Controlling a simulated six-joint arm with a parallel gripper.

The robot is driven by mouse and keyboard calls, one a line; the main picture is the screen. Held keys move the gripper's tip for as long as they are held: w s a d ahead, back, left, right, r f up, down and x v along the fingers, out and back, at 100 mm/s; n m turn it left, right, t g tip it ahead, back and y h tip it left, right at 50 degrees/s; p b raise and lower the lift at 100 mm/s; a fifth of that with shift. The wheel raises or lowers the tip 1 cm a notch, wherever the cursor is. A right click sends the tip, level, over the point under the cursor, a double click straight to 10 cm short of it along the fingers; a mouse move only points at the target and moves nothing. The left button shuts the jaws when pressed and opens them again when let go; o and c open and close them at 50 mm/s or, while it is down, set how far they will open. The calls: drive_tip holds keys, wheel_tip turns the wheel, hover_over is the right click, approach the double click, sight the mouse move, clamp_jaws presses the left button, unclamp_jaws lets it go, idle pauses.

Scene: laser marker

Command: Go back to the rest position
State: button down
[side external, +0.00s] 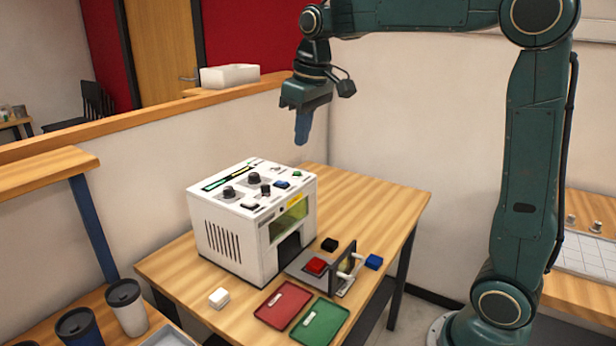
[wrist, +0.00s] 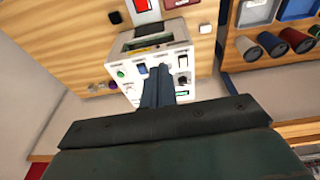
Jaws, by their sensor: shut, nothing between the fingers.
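My gripper (side external: 302,128) is above the back of the white laser marker (side external: 252,222), pointing down and well clear of it. Its blue fingers (wrist: 158,86) are shut together with nothing between them. The marker has black knobs, a blue button and a green display on top, and a yellow-green window at its front. A red block (side external: 317,266) sits on the grey slide in front of the marker's opening.
A red tray (side external: 283,304) and a green tray (side external: 320,326) lie at the table's front. White (side external: 218,298), black (side external: 329,244) and blue (side external: 373,261) blocks rest nearby. Cups (side external: 127,306) stand at lower left. A wood-topped partition (side external: 150,117) runs behind the table.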

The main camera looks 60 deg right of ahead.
drive_tip(key=s+a+f+t, duration=0.1)
drive_tip(key=s+a+f, duration=0.1)
drive_tip(key=s, duration=0.5)
drive_tip(key=s+a+f+t, duration=0.1)
drive_tip(key=s+a+f, duration=0.1)
drive_tip(key=s, duration=0.6)
drive_tip(key=s+a+f+t, duration=0.1)
drive_tip(key=s+a+f, duration=0.1)
drive_tip(key=s, duration=0.5)
drive_tip(key=shift+s+a+f, duration=0.2)
drive_tip(key=shift+f, duration=0.1)
drive_tip(key=shift+w, duration=0.1)
